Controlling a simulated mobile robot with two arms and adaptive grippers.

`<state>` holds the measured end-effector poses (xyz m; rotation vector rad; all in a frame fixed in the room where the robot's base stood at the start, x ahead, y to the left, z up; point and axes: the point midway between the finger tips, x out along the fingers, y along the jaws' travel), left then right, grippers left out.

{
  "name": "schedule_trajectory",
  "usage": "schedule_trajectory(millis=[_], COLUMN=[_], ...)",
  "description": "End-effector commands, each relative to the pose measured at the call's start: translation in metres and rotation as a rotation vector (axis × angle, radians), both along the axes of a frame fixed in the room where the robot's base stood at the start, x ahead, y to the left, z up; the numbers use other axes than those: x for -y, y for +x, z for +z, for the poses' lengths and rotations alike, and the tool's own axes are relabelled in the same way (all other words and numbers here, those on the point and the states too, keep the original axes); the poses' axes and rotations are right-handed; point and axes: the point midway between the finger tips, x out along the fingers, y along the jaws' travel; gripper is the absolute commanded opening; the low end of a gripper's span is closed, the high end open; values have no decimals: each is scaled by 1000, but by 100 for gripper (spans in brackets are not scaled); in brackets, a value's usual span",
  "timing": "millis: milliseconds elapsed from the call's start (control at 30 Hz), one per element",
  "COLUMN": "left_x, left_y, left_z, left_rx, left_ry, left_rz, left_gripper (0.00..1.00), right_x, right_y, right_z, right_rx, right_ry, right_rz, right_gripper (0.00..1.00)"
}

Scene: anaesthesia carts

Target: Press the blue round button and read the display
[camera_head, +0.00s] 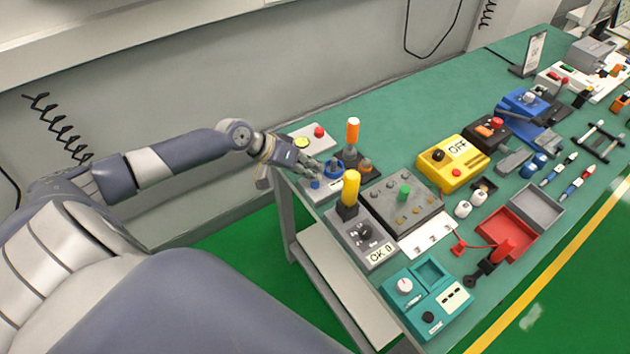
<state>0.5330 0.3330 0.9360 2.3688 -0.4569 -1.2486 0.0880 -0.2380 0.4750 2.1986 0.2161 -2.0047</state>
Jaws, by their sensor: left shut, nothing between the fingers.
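A small grey box (318,194) with blue round parts on top stands at the near left end of the green bench. One small blue round button (315,184) shows at its front left, and a larger blue part (334,170) sits beside it. My left gripper (316,166) is shut and empty, just above and behind this box; I cannot tell whether it touches a blue part. A display reading "OK 0" (381,254) is on the front of a grey box with a yellow-topped post. A yellow box has a label or display reading "OFF" (457,147). My right gripper is not in view.
An orange-topped post (352,131) and a yellow-topped post (350,188) rise close to my left gripper. A box with red and yellow buttons (311,138) stands behind it. A teal box (427,299), red tray (505,235) and several other devices crowd the bench.

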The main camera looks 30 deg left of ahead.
Motion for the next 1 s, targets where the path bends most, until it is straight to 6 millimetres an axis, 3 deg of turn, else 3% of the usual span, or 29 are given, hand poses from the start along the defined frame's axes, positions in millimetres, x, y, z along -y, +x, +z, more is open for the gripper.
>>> schedule_trajectory(millis=[1000], left_x=[0], left_y=[0], left_z=[-11], left_rx=[0], left_ry=[0], left_rz=[0], left_gripper=[0], right_x=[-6], right_y=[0], right_z=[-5], right_rx=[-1], right_ry=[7], right_rz=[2], right_gripper=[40])
